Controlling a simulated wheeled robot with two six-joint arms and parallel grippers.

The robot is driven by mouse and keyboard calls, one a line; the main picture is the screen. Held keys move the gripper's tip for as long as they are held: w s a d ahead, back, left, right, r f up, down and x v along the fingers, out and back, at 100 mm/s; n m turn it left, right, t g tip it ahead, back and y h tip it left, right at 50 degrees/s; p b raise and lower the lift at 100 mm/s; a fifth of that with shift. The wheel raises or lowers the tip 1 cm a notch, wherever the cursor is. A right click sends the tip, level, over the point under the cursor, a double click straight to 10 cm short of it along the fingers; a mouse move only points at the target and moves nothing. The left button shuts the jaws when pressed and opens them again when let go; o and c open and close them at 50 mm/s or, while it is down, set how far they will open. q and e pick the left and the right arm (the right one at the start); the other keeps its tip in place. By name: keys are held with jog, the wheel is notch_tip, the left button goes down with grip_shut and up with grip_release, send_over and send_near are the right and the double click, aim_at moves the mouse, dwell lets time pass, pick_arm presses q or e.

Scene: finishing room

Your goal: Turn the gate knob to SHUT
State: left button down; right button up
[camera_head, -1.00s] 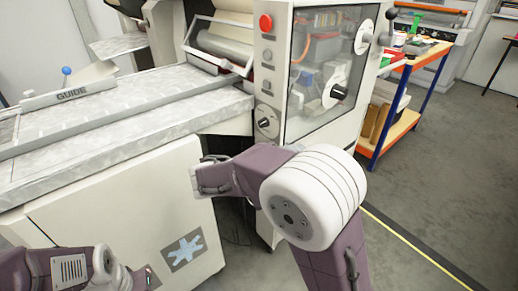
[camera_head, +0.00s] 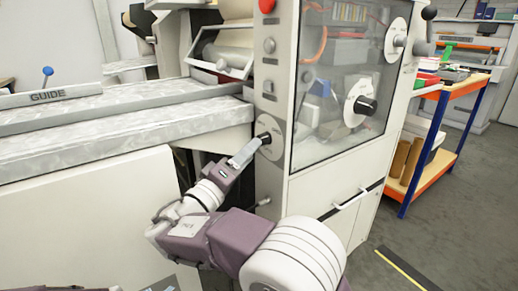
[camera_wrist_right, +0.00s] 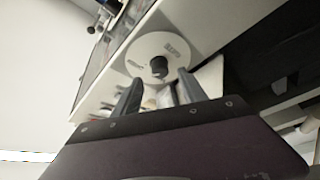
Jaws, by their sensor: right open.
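A dial with a black knob (camera_head: 265,137) sits on the machine's narrow front panel. My right gripper (camera_head: 248,152) reaches up to it from the lower left, its fingers pointing at the knob. In the right wrist view the knob (camera_wrist_right: 159,67) stands on a round white dial plate (camera_wrist_right: 146,50). My right gripper (camera_wrist_right: 158,92) is open there, its two fingers apart and the knob ahead between their lines. I cannot tell whether they touch it. The dial's lettering is too small to read.
Another black knob on a white disc (camera_head: 363,105) is on the clear machine window, with a lever (camera_head: 428,28) higher right. A red button (camera_head: 267,5) is above the dial. A white handle (camera_head: 350,199) juts out below. A shelf cart (camera_head: 437,135) stands at right beside open floor.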

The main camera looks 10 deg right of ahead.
aim_at(263, 139)
jog(key=x, duration=0.4)
jog(key=shift+w+d+b, duration=0.1)
jog(key=shift+b, duration=0.25)
grip_shut()
jog(key=shift+r, duration=0.1)
